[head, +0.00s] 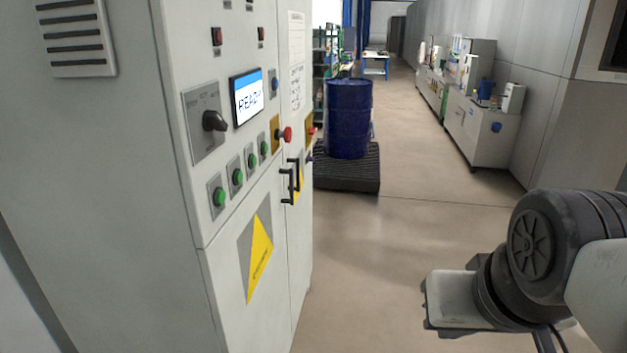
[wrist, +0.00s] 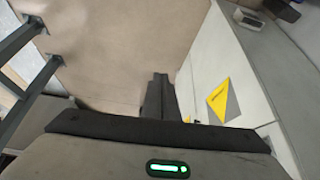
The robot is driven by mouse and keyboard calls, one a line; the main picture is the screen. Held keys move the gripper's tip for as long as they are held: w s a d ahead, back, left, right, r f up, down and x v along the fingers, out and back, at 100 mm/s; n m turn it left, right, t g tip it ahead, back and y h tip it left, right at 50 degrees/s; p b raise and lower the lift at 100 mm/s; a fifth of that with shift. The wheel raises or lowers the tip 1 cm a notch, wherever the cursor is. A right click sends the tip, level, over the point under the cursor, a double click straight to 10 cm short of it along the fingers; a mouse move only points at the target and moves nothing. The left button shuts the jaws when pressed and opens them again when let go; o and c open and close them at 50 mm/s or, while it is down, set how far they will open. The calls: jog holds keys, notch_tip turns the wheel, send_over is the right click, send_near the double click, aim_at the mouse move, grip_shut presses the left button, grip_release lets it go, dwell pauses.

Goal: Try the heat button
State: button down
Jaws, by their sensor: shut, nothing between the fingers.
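A grey control cabinet (head: 110,180) stands at the left of the head view. Labels by the buttons are too small to read, so I cannot tell which is the heat button. A black rotary switch (head: 214,121) is left of the display. My gripper (wrist: 158,95) is shut and empty in the wrist view, apart from the cabinet front. Its fingers do not clearly show in the head view, where my arm is at the lower right.
Red mushroom buttons (head: 285,134) and black door handles (head: 290,184) stick out from the cabinet. A yellow warning triangle (head: 260,255) is on the lower door. A blue drum (head: 348,118) stands on a dark pallet (head: 350,178) beyond. The floor between cabinet and arm is clear.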

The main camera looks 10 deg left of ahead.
aim_at(221, 197)
jog(key=w+a+r+n+t+y+b, duration=0.1)
jog(key=w+a+r+n+t+b, duration=0.15)
jog(key=w, duration=0.75)
jog(key=w+a+r+n+t+b, duration=0.1)
jog(key=w+a+n+t+b, duration=0.2)
jog(key=w, duration=0.7)
jog(key=w+a+n+y, duration=0.1)
jog(key=a+n+y, duration=0.3)
jog(key=a, duration=0.6)
jog(key=w+a+n+y+b, duration=0.1)
jog(key=a+n+y, duration=0.3)
jog(key=a, duration=0.6)
jog(key=shift+w+a+f+y, duration=0.3)
jog(key=shift+w+f+y, duration=0.15)
jog(key=shift+w, duration=0.2)
jog(key=shift+a+n, duration=0.1)
jog(key=shift+n, duration=0.15)
jog(key=a+b, duration=0.4)
jog(key=a, duration=0.4)
jog(key=shift+w+a, duration=0.25)
jog(key=shift+w, duration=0.1)
